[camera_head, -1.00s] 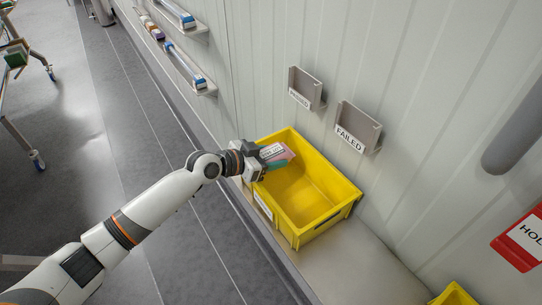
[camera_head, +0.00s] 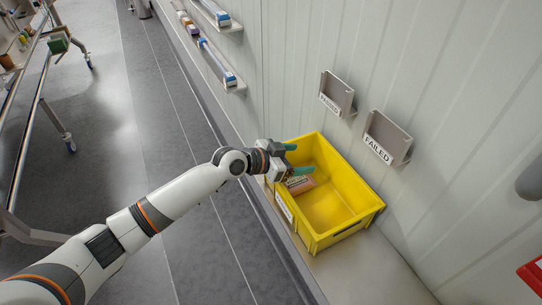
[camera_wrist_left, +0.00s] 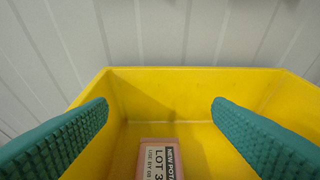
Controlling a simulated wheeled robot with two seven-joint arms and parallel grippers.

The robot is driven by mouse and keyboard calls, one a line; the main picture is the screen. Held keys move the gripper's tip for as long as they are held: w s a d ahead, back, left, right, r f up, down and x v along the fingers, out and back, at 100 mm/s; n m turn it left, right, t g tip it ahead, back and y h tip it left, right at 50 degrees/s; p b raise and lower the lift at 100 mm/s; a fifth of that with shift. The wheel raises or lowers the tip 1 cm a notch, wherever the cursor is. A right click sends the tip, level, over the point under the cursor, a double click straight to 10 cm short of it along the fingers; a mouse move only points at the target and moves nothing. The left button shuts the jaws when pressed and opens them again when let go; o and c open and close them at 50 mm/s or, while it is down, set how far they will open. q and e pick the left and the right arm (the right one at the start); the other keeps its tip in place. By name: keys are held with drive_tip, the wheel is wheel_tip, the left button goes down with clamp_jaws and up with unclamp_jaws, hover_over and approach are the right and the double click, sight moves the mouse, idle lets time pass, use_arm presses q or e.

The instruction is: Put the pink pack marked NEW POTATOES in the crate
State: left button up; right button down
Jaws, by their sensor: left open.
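The pink pack (camera_head: 301,185) lies inside the yellow crate (camera_head: 345,232), near its left wall. In the left wrist view the pack (camera_wrist_left: 158,158) shows a label reading "NEW POT..." and "LOT 3", partly cut off by the lower edge. The crate also fills much of that view (camera_wrist_left: 190,82). My left gripper (camera_head: 298,159) is over the crate's left side, above the pack. Its teal fingers (camera_wrist_left: 160,115) are spread wide with nothing between them, and the pack is below them. My right gripper is not in view.
The crate stands on a ledge (camera_head: 355,270) against a ribbed wall. Shelves with small boxes (camera_head: 230,80) are farther back. A wheeled trolley (camera_head: 48,125) stands at left.

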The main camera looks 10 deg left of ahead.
use_arm(q)
drive_tip(key=b+v, duration=0.3)
drive_tip(key=v, duration=0.9)
drive_tip(key=shift+s, duration=0.1)
